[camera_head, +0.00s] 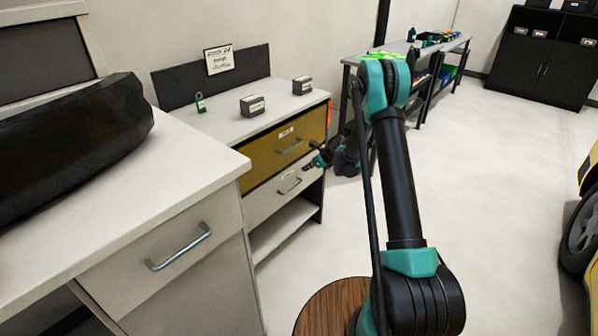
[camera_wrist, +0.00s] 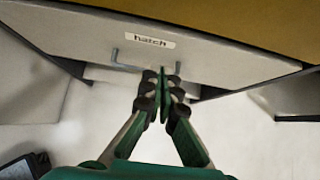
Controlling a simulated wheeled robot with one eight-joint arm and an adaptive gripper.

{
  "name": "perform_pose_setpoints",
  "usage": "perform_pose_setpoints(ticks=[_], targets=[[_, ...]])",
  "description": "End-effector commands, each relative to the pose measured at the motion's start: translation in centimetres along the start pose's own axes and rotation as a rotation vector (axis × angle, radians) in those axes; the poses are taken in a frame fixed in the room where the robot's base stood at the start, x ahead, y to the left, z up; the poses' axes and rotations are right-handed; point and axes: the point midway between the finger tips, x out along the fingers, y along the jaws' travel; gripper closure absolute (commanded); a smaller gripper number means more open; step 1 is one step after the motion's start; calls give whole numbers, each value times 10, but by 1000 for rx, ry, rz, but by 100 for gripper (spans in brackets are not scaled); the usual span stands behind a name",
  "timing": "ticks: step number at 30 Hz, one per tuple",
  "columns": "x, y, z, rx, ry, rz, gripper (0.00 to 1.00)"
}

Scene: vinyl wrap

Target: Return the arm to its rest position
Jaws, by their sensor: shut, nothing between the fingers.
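My arm reaches up and forward in the head view, with its elbow high and its far end bent down toward the drawer cabinet. My gripper (camera_head: 312,164) is in front of the cabinet, by its drawers. In the wrist view my gripper (camera_wrist: 162,78) is shut, with its fingertips together and nothing between them. Behind the fingertips is a pale drawer front (camera_wrist: 85,40) with a label reading "hatch" and a grey handle. Whether the fingertips touch the handle I cannot tell.
The cabinet (camera_head: 205,125) has a mustard drawer (camera_head: 285,145) above the pale drawer and small boxes on top. A pale counter (camera_head: 190,165) with a large black object (camera_head: 75,130) stands at left. A yellow car (camera_head: 588,230) is at right.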

Motion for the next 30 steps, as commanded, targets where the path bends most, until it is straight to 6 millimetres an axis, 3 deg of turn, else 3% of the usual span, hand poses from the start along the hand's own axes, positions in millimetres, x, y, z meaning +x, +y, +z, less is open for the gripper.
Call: perform_pose_setpoints(ticks=[6, 14, 17, 23, 30], targets=[[-37, 0, -1, 1, 1, 1, 100], [-59, 2, 0, -23, 6, -2, 100], [-77, 8, 1, -103, 25, -9, 100], [-140, 32, -3, -410, 103, -24, 100], [-216, 70, -22, -809, 214, -12, 100]])
